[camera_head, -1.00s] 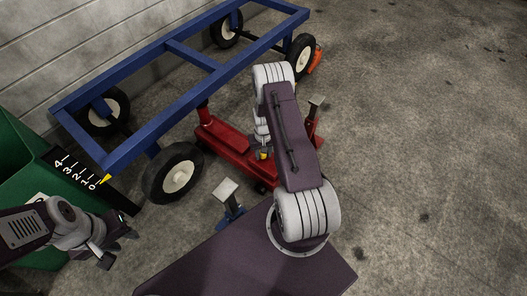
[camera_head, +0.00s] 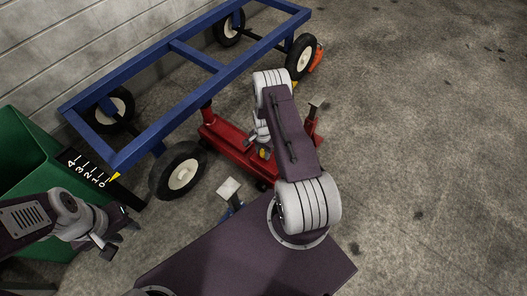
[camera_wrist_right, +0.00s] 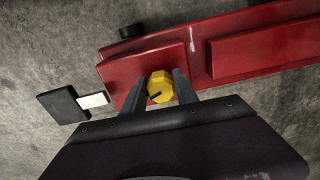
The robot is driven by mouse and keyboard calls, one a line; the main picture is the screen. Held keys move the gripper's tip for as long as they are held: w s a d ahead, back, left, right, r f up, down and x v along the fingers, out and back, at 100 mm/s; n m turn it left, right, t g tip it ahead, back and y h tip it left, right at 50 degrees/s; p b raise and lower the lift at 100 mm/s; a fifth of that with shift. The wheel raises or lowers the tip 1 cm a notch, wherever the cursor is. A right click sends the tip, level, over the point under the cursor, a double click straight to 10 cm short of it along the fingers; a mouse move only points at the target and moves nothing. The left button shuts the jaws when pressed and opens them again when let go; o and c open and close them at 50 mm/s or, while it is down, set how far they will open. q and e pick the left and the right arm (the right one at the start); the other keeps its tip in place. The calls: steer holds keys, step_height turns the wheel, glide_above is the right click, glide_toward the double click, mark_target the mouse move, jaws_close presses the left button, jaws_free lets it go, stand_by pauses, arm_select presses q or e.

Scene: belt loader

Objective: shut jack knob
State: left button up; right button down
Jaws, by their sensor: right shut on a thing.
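The yellow jack knob (camera_wrist_right: 160,87) sits on the red floor jack, with a dark mark on its face. My right gripper (camera_wrist_right: 160,86) is shut on the knob, one finger on each side of it in the right wrist view. In the head view the knob (camera_head: 265,152) shows as a small yellow spot under my right arm, which hides much of the right gripper. The red jack (camera_head: 228,138) stands beneath the side of the blue cart frame. My left gripper (camera_head: 120,236) hangs at the lower left, away from the jack; its jaw opening is unclear.
The blue cart frame (camera_head: 190,49) on black wheels (camera_head: 178,171) stands along the wall. A green bin (camera_head: 30,160) and a numbered scale (camera_head: 85,168) are at the left. A stand with a pale top (camera_head: 229,189) is near my base. The floor at right is clear.

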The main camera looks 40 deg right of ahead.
mark_target(263, 152)
steer(key=shift+w+m+p, duration=0.1)
steer(key=shift+m+p, duration=0.25)
steer(key=shift+m, duration=1.65)
steer(key=c, duration=0.9)
jaws_free()
steer(key=shift+c, duration=0.2)
step_height(263, 152, up, 9)
steer(key=p, duration=0.5)
